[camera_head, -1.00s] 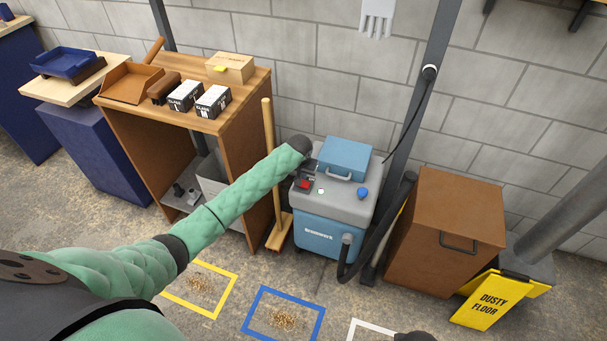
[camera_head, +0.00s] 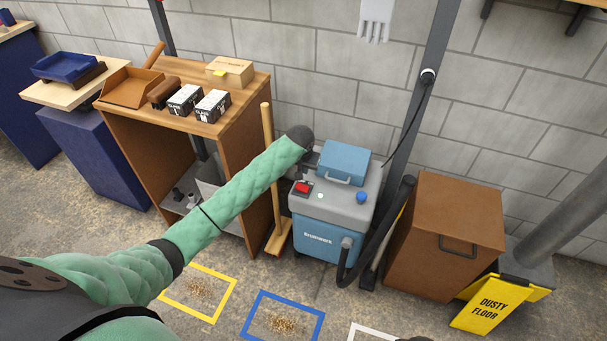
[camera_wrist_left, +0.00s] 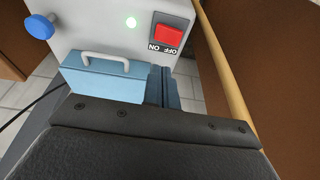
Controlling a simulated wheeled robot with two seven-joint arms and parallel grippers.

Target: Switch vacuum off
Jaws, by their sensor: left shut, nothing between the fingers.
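The vacuum (camera_head: 325,236) is a blue canister with a grey top, standing upright by the wall. Its red rocker switch (camera_head: 302,187) sits at the left of the grey top; in the left wrist view the red switch (camera_wrist_left: 167,35) is seen close, marked OFF and ON. A small lamp (camera_wrist_left: 130,22) beside it glows green. My left gripper (camera_head: 310,161) is above the back left of the vacuum, apart from the switch and partly hidden by my wrist. In the left wrist view its fingers (camera_wrist_left: 164,74) are together and empty.
A blue case (camera_head: 344,161) with a handle sits on the vacuum top, close to my left gripper, with a blue knob (camera_head: 361,197) in front. A broom (camera_head: 270,180) and wooden shelf unit (camera_head: 236,135) stand left. A hose (camera_head: 372,240) and brown cabinet (camera_head: 445,235) stand right.

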